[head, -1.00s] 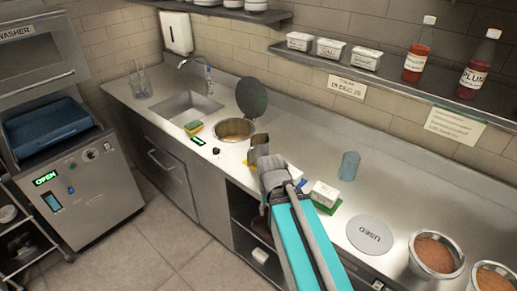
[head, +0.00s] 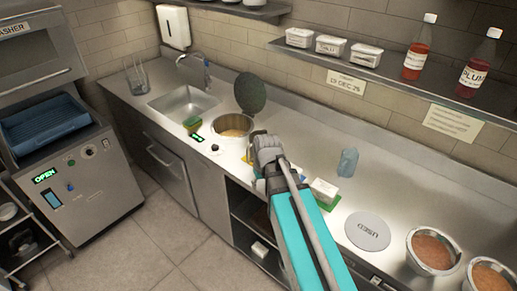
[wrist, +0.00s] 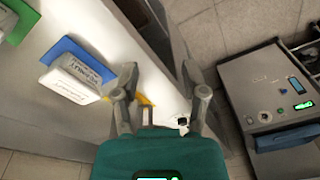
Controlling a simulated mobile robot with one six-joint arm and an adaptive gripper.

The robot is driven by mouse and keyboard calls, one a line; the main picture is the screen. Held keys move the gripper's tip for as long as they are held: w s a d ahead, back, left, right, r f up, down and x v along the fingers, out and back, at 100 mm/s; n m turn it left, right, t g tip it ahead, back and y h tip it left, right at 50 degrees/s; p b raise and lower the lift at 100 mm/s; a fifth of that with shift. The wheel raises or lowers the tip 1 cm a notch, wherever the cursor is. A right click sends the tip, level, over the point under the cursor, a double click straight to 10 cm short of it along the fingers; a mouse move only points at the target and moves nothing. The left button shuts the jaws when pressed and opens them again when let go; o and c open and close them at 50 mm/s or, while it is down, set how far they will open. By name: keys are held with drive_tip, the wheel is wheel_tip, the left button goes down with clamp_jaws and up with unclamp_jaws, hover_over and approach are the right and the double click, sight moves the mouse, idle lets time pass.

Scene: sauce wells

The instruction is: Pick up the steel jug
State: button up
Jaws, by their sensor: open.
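My gripper (wrist: 162,98) is open in the wrist view, with its two fingers apart over the counter's front edge. In the head view my gripper (head: 267,158) is beside the open sauce well, and the arm hides what lies behind it. I cannot clearly make out the steel jug now. A yellow mat (wrist: 145,101) shows between the fingers in the wrist view, and its edge shows left of the gripper in the head view (head: 246,159). No object is visibly held.
A sauce well (head: 232,124) has its dark round lid (head: 251,94) raised. Another white tub (head: 323,190) is on a green mat. A clear bluish cup (head: 348,163) stands behind it. The sink (head: 186,101) is left.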

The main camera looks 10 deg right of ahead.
drive_tip(key=w+d+r+n+t+p, duration=0.1)
drive_tip(key=w+r+n+p, duration=0.1)
drive_tip(key=w, duration=0.7)
drive_tip(key=w+d+r+n+t+y+p, duration=0.1)
drive_tip(key=w+r, duration=0.3)
drive_tip(key=w, duration=0.5)
drive_tip(key=shift+d+r+n+t+y+p, duration=0.3)
drive_tip(key=shift+r+n+t+p, duration=0.15)
drive_tip(key=shift+p, duration=0.4)
drive_tip(key=shift+w+a+f, duration=0.1)
drive_tip(key=shift+f, duration=0.15)
drive_tip(key=b+x, duration=0.8)
drive_tip(key=shift+f, duration=0.15)
drive_tip(key=b+x, duration=0.3)
drive_tip(key=shift+a+f, duration=0.15)
drive_tip(key=shift+f, duration=0.15)
drive_tip(key=shift+b+x, duration=0.8)
drive_tip(key=shift+b, duration=0.15)
